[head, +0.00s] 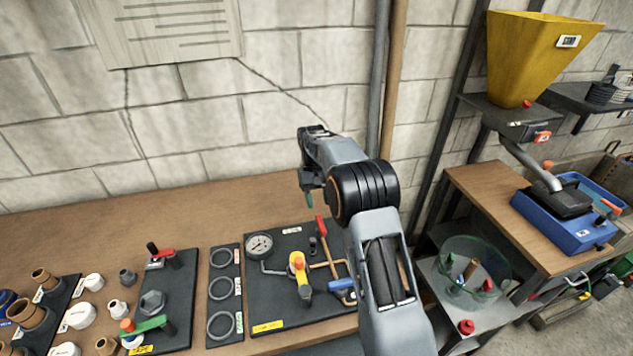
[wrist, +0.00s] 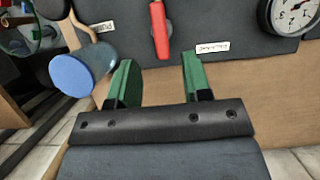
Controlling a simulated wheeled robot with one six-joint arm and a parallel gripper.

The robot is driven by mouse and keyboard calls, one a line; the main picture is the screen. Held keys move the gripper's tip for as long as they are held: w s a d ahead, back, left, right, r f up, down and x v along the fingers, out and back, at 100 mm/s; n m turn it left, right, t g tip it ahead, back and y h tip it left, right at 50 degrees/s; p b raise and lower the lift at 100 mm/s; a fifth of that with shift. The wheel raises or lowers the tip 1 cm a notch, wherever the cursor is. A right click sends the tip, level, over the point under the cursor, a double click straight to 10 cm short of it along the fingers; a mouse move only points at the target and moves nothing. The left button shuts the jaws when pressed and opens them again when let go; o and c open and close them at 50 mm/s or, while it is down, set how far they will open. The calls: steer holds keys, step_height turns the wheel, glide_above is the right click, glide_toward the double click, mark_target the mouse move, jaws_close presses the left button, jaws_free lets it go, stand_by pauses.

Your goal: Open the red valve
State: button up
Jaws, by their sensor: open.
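A red valve handle (head: 320,228) stands on the dark panel with the gauge, near the panel's back edge. In the wrist view the red handle (wrist: 158,32) lies ahead of the fingertips, roughly in line with the gap between them. My gripper (head: 309,196) is above and just behind the handle in the head view; only part of its green fingers shows there. In the wrist view my gripper (wrist: 157,68) is open and empty, with its green fingers apart. No contact with the handle shows.
The round gauge (head: 259,245), a yellow valve handle (head: 299,268) and a blue handle (head: 342,285) share the panel. A blue-ended cylinder (wrist: 85,75) is close to the left finger in the wrist view. Another red handle (head: 163,253) sits on the left board. The wall is behind.

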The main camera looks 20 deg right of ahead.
steer(key=v, duration=0.7)
stand_by(0.4)
